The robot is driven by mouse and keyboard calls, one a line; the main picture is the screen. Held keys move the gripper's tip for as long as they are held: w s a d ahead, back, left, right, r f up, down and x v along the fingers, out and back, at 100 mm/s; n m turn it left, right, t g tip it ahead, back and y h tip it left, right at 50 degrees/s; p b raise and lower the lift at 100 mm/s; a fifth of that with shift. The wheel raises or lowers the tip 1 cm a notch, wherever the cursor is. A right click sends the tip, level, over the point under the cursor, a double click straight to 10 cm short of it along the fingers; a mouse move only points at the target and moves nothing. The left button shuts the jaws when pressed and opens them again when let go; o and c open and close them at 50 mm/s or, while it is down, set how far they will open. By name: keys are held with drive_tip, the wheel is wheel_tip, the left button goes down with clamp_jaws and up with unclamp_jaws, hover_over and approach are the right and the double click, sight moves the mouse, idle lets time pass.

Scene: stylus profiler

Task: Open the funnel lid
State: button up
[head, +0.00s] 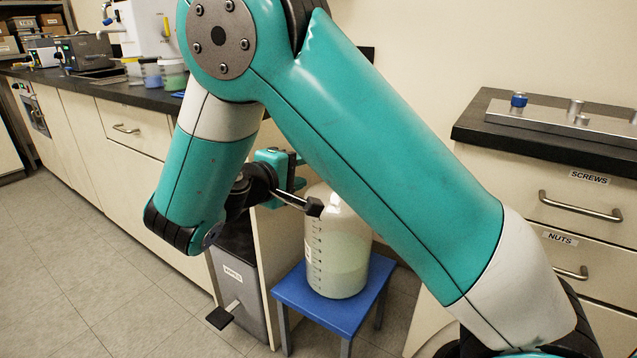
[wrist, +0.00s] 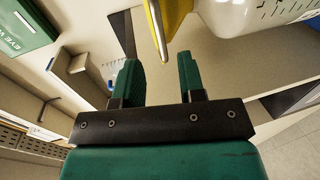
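A translucent white carboy (head: 340,255) with black graduation marks stands on a blue stool in the head view. Its top is hidden behind my arm. In the wrist view part of the carboy (wrist: 265,12) shows at the upper right. Beside it is a yellow part, apparently the funnel (wrist: 175,15), with a thin pale strip (wrist: 156,32) along its edge; I cannot tell whether that strip is the lid. My gripper (wrist: 158,62) is open, and the strip's end appears near the gap between its green fingers. In the head view my gripper (head: 284,165) is partly hidden behind my arm.
The blue stool (head: 318,305) stands beside a grey pedal bin (head: 238,280) and the cabinets. A dark counter (head: 100,92) with instruments runs along the left. Drawers labelled screws and nuts (head: 575,240) are at the right. The floor at left is clear.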

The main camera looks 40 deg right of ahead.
drive_tip(key=x, duration=0.8)
drive_tip(key=shift+d+b, duration=0.1)
drive_tip(key=shift+b, duration=0.3)
clamp_jaws()
